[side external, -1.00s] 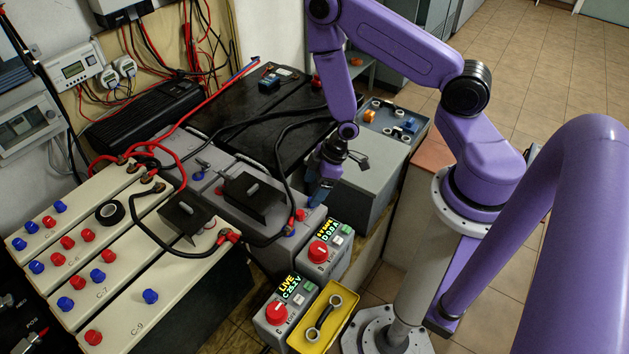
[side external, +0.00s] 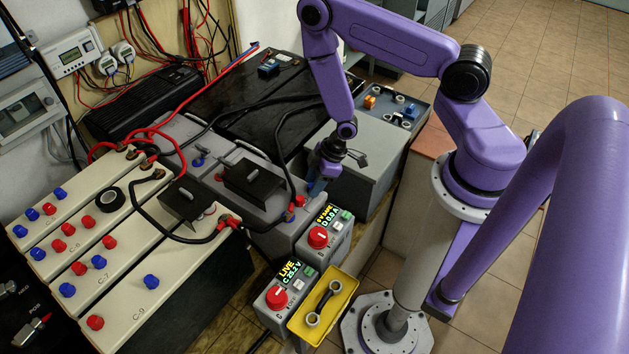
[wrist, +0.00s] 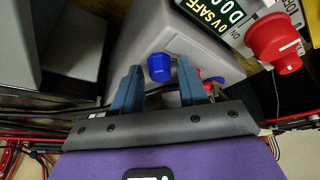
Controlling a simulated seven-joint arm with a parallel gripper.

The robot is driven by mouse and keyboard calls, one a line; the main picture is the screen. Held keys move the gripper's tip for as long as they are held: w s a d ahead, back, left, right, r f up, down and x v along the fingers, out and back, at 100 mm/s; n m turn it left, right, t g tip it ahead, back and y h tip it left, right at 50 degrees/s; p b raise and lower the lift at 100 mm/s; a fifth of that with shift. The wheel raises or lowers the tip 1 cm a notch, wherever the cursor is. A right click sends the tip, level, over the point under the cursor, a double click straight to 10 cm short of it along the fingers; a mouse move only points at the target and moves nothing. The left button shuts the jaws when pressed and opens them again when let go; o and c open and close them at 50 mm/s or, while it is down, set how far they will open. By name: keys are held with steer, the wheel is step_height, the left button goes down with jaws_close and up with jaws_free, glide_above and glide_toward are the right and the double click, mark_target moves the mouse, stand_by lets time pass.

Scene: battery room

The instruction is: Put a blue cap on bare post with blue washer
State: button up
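My gripper (wrist: 157,90) has two teal fingers standing apart with nothing between their pads in the wrist view. A blue cap (wrist: 160,67) shows just past the fingertips, between them, against a grey case. In the side view my gripper (side external: 315,187) points down by the near end of the grey battery, beside a red terminal (side external: 299,201). A small blue spot (side external: 197,162) by a grey fitting lies on the far-left part of that battery; I cannot tell whether it is a washer on a bare post. Another blue cap (side external: 408,111) lies in the tray at the back.
Two grey boxes with red knobs (side external: 318,238) and (side external: 277,297) stand in front, with a yellow tray (side external: 345,290) beside them. Black cables (side external: 281,150) arch over the battery. Cream batteries (side external: 128,312) with red and blue caps fill the left.

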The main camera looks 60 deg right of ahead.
steer(key=c, duration=0.5)
steer(key=shift+r, duration=2.25)
